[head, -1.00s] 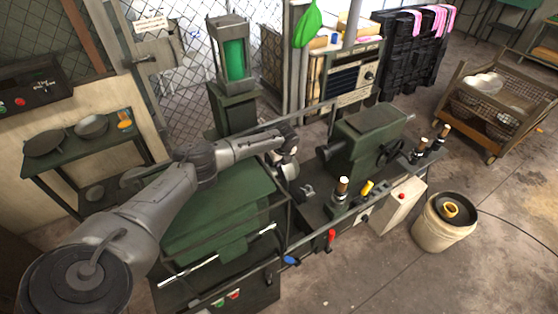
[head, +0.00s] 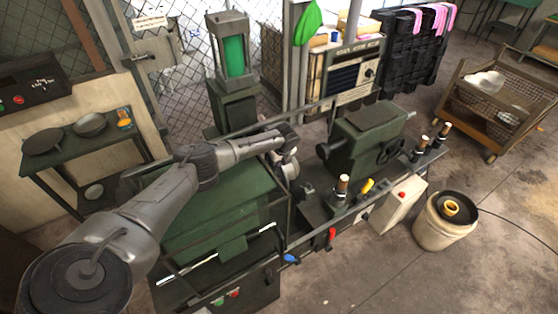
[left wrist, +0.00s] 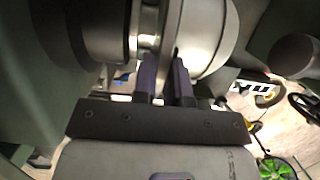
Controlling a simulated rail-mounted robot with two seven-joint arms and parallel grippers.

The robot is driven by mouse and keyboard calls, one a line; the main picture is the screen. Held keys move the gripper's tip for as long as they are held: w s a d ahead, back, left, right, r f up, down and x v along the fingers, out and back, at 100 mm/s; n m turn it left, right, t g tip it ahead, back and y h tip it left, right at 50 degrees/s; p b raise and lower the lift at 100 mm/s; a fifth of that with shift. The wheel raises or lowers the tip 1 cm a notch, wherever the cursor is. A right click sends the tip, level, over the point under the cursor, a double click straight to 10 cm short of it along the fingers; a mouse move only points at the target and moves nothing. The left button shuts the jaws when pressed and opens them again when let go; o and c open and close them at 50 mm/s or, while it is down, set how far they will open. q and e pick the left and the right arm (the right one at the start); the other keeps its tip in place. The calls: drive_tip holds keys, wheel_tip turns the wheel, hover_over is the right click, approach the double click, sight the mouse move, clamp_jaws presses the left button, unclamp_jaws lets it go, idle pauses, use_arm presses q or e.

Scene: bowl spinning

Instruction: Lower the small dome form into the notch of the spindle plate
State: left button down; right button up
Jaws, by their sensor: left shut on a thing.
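My left gripper (left wrist: 166,72) is shut on the small dome form (left wrist: 212,36), a pale metal round piece at the upper middle of the left wrist view. The fingers sit at its narrow neck, left of its wide body. Left of it is a dark round plate with a pale face (left wrist: 104,32), which looks like the spindle plate. A narrow band with a bright strip lies between the two. The notch is hidden, and I cannot tell whether the pieces touch. In the head view the dome form (head: 291,170) shows only partly below my wrist. My right gripper is not in view.
The green tailstock (head: 372,138) with a handwheel stands right of the gripper. Wooden-handled tools (head: 342,187) stand along the lathe bed. A rail (head: 290,120) runs behind my wrist. A white bucket (head: 445,222) stands on the floor at the right.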

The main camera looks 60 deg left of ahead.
use_arm(q)
drive_tip(key=shift+f, duration=0.1)
drive_tip(key=c, duration=1.1)
unclamp_jaws()
drive_tip(key=v, duration=1.3)
drive_tip(key=shift+r, duration=0.4)
